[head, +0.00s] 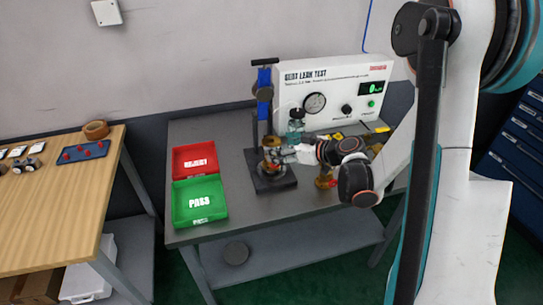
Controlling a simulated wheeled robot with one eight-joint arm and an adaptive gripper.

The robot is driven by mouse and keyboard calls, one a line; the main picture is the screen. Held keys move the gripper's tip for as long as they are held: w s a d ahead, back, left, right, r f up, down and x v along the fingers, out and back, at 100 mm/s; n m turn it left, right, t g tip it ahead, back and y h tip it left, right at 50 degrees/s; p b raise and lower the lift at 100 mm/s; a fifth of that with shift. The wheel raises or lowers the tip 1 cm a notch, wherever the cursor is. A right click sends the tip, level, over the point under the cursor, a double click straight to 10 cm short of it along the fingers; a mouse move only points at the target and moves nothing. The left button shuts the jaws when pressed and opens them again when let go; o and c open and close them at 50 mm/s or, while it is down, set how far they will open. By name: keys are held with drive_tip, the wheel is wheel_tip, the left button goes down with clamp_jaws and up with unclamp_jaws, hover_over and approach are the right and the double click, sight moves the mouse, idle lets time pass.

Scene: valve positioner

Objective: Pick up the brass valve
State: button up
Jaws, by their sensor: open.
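A small brass-coloured piece, which looks like the brass valve (270,166), sits upright on the black base of the test stand (277,184). My gripper (281,153) reaches in from the right, with its fingers at the valve's upper part. The gripper is open. The fingers hide part of the valve, and I cannot tell whether they touch it. Another brass-coloured piece (323,180) stands to the right on the grey bench (240,212), partly hidden by my arm.
A red REJECT tray (194,174) and a green PASS tray (200,217) lie left of the stand. A blue clamp (264,88) rises above it. The white leak tester (335,75) and a glass bottle (296,126) stand behind. A wooden table (50,215) is further left.

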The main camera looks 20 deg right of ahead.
sight(273, 142)
drive_tip(key=x, duration=0.1)
drive_tip(key=b+x, duration=0.1)
drive_tip(key=x, duration=0.1)
drive_tip(key=b+x, duration=0.1)
drive_tip(key=x, duration=0.1)
drive_tip(key=shift+w+r, duration=0.2)
drive_tip(key=shift+w, duration=0.15)
drive_tip(key=shift+d, duration=0.1)
drive_tip(key=c, duration=1.8)
drive_tip(key=shift+r, duration=0.1)
clamp_jaws()
drive_tip(key=shift+r, duration=0.1)
